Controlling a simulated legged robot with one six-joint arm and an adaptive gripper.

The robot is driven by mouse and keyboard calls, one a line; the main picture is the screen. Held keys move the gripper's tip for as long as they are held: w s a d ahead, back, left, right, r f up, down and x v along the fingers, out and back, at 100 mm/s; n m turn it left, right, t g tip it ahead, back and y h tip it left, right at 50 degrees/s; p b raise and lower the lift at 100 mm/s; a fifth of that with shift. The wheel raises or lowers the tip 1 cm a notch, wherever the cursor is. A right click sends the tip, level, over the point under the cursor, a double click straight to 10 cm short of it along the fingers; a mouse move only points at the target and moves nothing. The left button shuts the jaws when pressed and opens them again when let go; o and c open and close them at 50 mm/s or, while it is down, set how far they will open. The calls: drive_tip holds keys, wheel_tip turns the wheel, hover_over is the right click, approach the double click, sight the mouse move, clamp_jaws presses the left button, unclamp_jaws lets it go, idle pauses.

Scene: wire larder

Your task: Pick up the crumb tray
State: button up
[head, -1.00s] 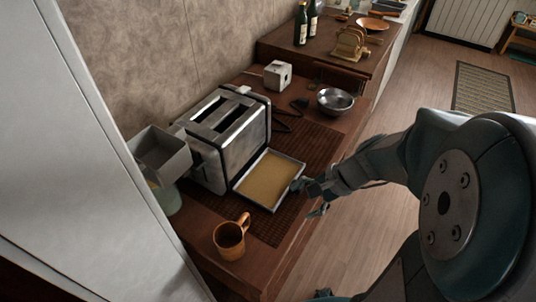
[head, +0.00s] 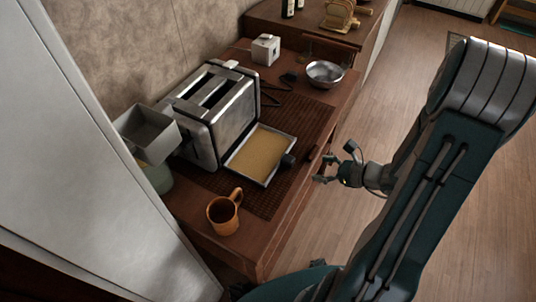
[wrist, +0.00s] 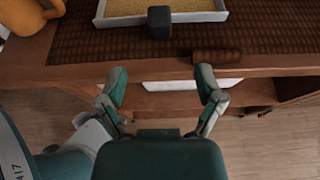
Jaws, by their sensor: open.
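The crumb tray (head: 258,155) is a shallow grey metal tray with a tan, crumb-covered floor. It lies on the dark woven mat in front of the toaster, with a black knob (head: 289,160) on its front edge. In the wrist view the tray (wrist: 185,17) is at the top, cut off by the frame, and its black knob (wrist: 159,22) points toward me. My gripper (head: 326,169) is off the counter's front edge, right of the tray and apart from it. In the wrist view my gripper (wrist: 161,86) has its fingers spread, with nothing between them.
The silver toaster (head: 215,110) stands behind the tray. An orange mug (head: 223,213) is near the front left, also at the wrist view's top left. A metal bowl (head: 325,74) and white cube timer (head: 266,49) stand farther back. A brown roll (wrist: 216,57) lies along the counter edge.

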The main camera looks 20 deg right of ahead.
sight(294, 163)
drive_tip(key=x, duration=1)
drive_tip(key=shift+w+a, duration=0.1)
drive_tip(key=shift+w, duration=0.1)
clamp_jaws()
